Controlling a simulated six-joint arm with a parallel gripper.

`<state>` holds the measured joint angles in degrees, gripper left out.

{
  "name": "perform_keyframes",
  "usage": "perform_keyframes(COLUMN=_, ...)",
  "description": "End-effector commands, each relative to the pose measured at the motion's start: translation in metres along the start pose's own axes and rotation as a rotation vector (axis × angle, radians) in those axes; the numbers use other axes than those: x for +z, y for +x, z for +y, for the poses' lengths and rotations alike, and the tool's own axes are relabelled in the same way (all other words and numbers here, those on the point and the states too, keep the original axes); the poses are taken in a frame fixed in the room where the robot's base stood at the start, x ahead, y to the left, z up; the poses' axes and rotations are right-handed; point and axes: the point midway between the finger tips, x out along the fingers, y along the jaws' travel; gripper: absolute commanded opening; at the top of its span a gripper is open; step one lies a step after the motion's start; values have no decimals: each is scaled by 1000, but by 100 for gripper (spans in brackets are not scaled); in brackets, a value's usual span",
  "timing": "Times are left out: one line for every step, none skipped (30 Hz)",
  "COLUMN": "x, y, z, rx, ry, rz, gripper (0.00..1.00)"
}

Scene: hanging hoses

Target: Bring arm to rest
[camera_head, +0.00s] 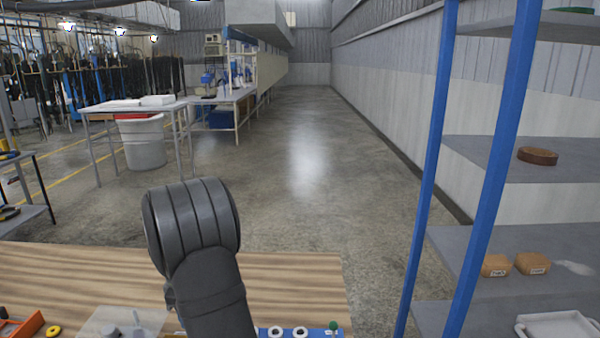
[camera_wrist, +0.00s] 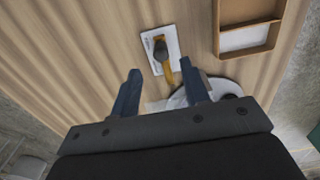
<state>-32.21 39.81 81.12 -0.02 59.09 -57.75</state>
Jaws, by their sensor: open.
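My gripper (camera_wrist: 158,76) is open in the wrist view, with its two dark blue fingers spread apart and nothing between them. It points over the wooden table (camera_wrist: 70,50). In the head view my dark arm rises over the front of the table (camera_head: 300,275), and the gripper itself does not show there. Hanging dark hoses (camera_head: 100,80) are far off at the back left, well away from my arm.
A white plate with a yellow-handled tool (camera_wrist: 163,60) and a wooden tray (camera_wrist: 247,22) lie beyond the fingers. A pale round object (camera_wrist: 222,88) is partly hidden by a finger. A blue-posted shelf (camera_head: 490,190) stands right.

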Motion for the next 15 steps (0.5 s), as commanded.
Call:
perform_keyframes(x=0, y=12, z=-1, rx=-3, ry=0, rz=-2, gripper=42)
perform_keyframes(x=0, y=18, z=-1, rx=-3, ry=0, rz=-2, gripper=42)
perform_keyframes(x=0, y=26, z=-1, rx=-4, ry=0, rz=-2, gripper=42)
perform_keyframes(x=0, y=32, z=-1, rx=-4, ry=0, rz=-2, gripper=42)
perform_keyframes(x=0, y=37, z=-1, rx=-3, ry=0, rz=-2, gripper=42)
perform_keyframes(x=0, y=44, z=-1, rx=-4, ry=0, rz=-2, gripper=42)
perform_keyframes(x=0, y=49, z=-1, rx=-3, ry=0, rz=-1, gripper=42)
perform_keyframes(x=0, y=54, z=-1, rx=-2, ry=0, rz=-1, gripper=42)
perform_keyframes(x=0, y=60, z=-1, rx=-3, ry=0, rz=-1, gripper=42)
perform_keyframes(x=0, y=64, z=-1, rx=-2, ry=0, rz=-1, gripper=42)
perform_keyframes(x=0, y=67, z=0, rx=-1, ry=0, rz=0, gripper=42)
perform_keyframes(x=0, y=71, z=0, rx=-1, ry=0, rz=0, gripper=42)
perform_keyframes(x=-2, y=72, z=0, rx=0, ry=-1, rz=1, gripper=42)
perform_keyframes(x=-6, y=71, z=0, rx=1, ry=-2, rz=1, gripper=42)
perform_keyframes(x=-9, y=71, z=0, rx=1, ry=-2, rz=1, gripper=42)
